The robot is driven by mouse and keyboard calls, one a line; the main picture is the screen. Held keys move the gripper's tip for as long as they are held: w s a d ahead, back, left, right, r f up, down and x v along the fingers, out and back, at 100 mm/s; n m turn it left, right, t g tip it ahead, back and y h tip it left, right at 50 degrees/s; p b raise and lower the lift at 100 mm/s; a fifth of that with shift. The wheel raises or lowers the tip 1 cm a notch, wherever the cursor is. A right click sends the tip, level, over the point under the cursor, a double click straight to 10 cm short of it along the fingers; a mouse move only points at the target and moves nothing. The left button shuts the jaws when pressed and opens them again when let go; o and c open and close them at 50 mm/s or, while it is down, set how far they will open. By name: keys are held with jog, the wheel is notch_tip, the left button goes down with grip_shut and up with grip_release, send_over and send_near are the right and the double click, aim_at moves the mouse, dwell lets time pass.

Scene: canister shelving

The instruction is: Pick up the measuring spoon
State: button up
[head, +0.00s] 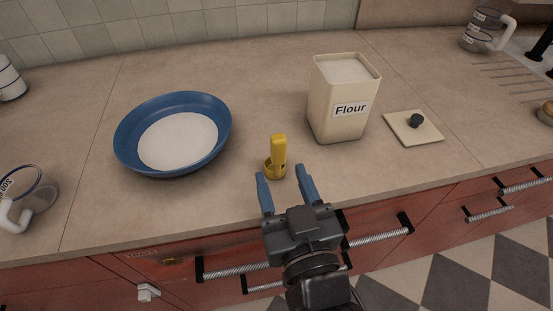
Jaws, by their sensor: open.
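The yellow measuring spoon (277,158) is on the counter near its front edge, between the blue bowl and the flour canister. Its handle points up in the picture and its round cup is toward me. My gripper (283,187) is open, its two blue fingers pointing at the spoon from the front edge side. The fingertips appear just short of the spoon's cup, one to each side. Nothing is between them. I cannot tell how high they are above the counter.
A blue bowl (130,152) with white contents stands left. An open flour canister (341,100) stands right, its lid (413,128) beside it. A clear measuring cup (30,198) is at far left, another (483,30) at back right. Drawers with handles (378,237) front the counter.

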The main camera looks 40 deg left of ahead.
aim_at(281, 162)
jog(key=x, duration=0.1)
jog(key=p+x, duration=0.1)
jog(key=x, duration=0.3)
jog(key=shift+w+d+r+p, duration=0.1)
jog(key=shift+w+r+p, duration=0.15)
jog(key=shift+p, duration=0.1)
jog(key=shift+w+a+f, duration=0.1)
jog(key=shift+w+a, duration=0.2)
grip_shut()
